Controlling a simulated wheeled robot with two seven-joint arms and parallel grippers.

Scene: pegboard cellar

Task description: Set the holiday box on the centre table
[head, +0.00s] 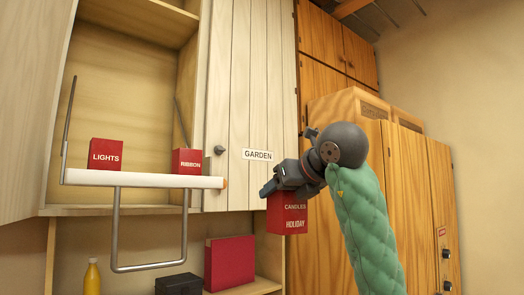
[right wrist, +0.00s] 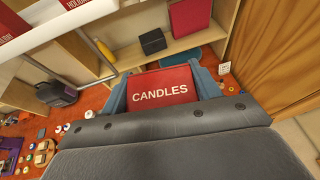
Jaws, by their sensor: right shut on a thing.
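My right gripper (head: 283,184) is shut on a red box (head: 287,217) labelled CANDLES and HOLIDAY, holding it in the air in front of the cabinets. In the right wrist view the CANDLES face of this box (right wrist: 162,93) shows between the fingers (right wrist: 162,88). Two other red boxes, LIGHTS (head: 106,154) and RIBBON (head: 187,162), stand at the open cabinet on the left. In the right wrist view, part of a red box with HOLIDAY lettering (right wrist: 80,10) shows at the top left. I cannot make out the centre table. My left gripper is out of view.
A white rail with a metal handle (head: 150,267) juts out at the open cabinet. The GARDEN door (head: 240,100) is shut. Below are a yellow bottle (head: 92,278), a black box (head: 179,285) and a red case (head: 229,262). Small items litter the orange floor (right wrist: 80,107).

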